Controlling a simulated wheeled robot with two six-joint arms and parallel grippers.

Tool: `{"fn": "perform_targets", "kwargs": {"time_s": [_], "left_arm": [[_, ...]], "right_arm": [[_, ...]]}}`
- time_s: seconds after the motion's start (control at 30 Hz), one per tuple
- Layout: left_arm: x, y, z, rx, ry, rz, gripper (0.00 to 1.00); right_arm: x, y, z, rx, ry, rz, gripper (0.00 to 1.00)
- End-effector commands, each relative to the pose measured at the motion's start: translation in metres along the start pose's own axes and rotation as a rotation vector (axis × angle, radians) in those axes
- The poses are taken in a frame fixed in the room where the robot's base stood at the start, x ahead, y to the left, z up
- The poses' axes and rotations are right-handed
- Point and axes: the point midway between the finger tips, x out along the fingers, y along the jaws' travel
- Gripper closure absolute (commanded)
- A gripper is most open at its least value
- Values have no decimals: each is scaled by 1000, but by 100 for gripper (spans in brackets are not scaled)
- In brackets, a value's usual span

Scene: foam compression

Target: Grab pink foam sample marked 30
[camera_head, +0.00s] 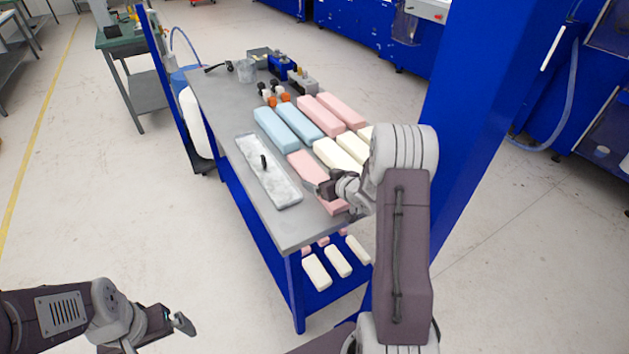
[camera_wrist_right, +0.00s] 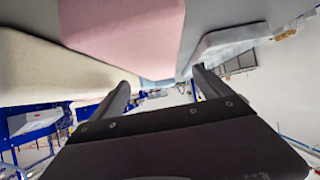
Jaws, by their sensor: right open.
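A pink foam block (camera_head: 305,165) lies on the near part of the grey table, between a clear tray and cream blocks. My right gripper (camera_head: 325,188) is over it and hides part of it. In the right wrist view the pink foam (camera_wrist_right: 122,35) shows beyond the open, empty fingers of the right gripper (camera_wrist_right: 163,84). Two more pink blocks, one left (camera_head: 320,114) and one right (camera_head: 341,109), lie farther back. No number is readable on any block. My left gripper (camera_head: 180,322) is at the lower left, away from the table; its jaw opening is unclear.
A clear tray (camera_head: 288,192) with a black handle lies left of the pink block on the grey table (camera_head: 225,110). Blue blocks (camera_head: 277,130) lie behind it. Cream blocks (camera_head: 331,154) lie close on the right. A blue post (camera_head: 470,130) rises right of the table.

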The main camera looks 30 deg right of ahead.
Motion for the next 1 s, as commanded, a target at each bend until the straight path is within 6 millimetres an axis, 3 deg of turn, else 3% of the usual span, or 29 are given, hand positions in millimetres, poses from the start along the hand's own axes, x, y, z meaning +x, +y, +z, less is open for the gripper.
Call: {"fn": "perform_targets", "kwargs": {"time_s": [0.2, 0.47, 0.7, 0.73, 0.93, 1.0], "left_arm": [[-2, 0, 0, 0, 0, 0, 0], [-6, 0, -1, 0, 0, 0, 0], [-6, 0, -1, 0, 0, 0, 0], [-6, 0, -1, 0, 0, 0, 0], [-6, 0, -1, 0, 0, 0, 0], [-6, 0, -1, 0, 0, 0, 0]], "right_arm": [[12, 0, 0, 1, -1, 1, 11], [54, -1, 1, 1, -3, 1, 11], [59, 0, 1, 1, -1, 2, 11], [58, 0, 1, 1, -2, 2, 14], [58, 0, 1, 1, -2, 2, 69], [58, 0, 1, 1, -2, 2, 75]]}}
